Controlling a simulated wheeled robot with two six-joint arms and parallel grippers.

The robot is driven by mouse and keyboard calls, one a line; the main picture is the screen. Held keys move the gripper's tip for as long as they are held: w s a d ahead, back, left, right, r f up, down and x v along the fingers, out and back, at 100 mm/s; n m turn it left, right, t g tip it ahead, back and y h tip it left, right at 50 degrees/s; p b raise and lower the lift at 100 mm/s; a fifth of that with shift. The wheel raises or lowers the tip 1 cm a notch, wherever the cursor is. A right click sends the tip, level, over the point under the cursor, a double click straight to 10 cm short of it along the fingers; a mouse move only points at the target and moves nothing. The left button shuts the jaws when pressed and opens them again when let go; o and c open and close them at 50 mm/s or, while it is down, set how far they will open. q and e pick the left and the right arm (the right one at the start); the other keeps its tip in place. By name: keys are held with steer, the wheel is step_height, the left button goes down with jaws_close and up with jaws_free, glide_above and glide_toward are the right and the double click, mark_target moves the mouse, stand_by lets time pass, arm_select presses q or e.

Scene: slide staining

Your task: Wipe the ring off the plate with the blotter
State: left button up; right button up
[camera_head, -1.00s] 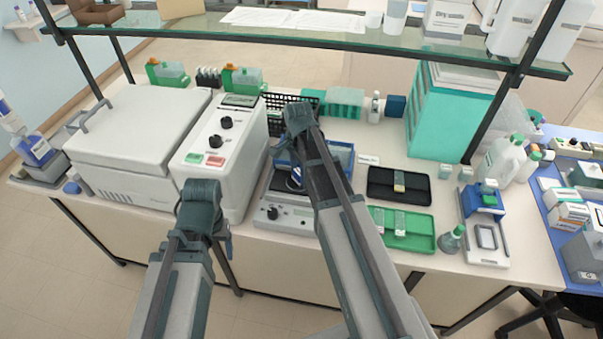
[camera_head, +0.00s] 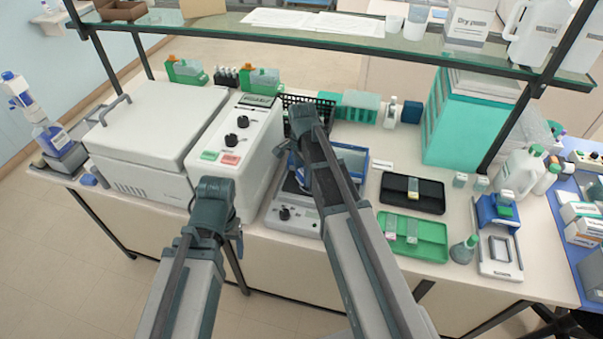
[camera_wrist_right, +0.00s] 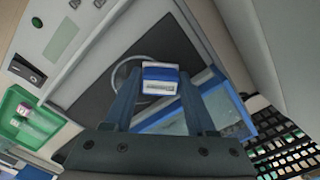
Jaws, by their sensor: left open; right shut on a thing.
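The blotter (camera_wrist_right: 160,80) is a small white and blue block. My right gripper (camera_wrist_right: 160,92) is shut on it and holds it over the dark plate (camera_wrist_right: 88,95) in the right wrist view. A pale ring (camera_wrist_right: 117,66) shows on the plate as a curved line, beside and partly behind the blotter. I cannot tell whether the blotter touches the plate. In the head view the plate is mostly hidden behind my right arm, above a knobbed front panel (camera_head: 291,218). My left gripper (camera_head: 238,240) hangs before the bench's front edge, open and empty, its fingers mostly hidden.
A blue-rimmed tray (camera_head: 352,160) lies right beside the plate. A large white machine (camera_head: 243,140) stands left of it. A black tray (camera_head: 412,194) and a green tray (camera_head: 424,240) with slides lie to the right. A glass shelf (camera_head: 330,38) spans above the bench.

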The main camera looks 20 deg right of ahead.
steer(key=shift+s+d+f, duration=0.1)
steer(key=shift+s+d, duration=0.4)
steer(key=shift+d, duration=0.25)
steer(key=shift+s+d, duration=0.45)
steer(key=shift+d, duration=0.25)
steer(key=shift+s+d, duration=0.45)
steer(key=shift+d, duration=0.35)
steer(key=shift+s+d, duration=0.45)
steer(key=shift+d, duration=0.35)
steer(key=shift+s+a, duration=0.4)
steer(key=shift+s, duration=0.2)
steer(key=shift+w+a, duration=0.1)
steer(key=shift+a, duration=0.05)
steer(key=shift+w+a, duration=0.5)
steer(key=shift+a, duration=0.25)
steer(key=shift+w+a, duration=0.45)
steer(key=shift+a, duration=0.25)
steer(key=shift+w+a, duration=0.1)
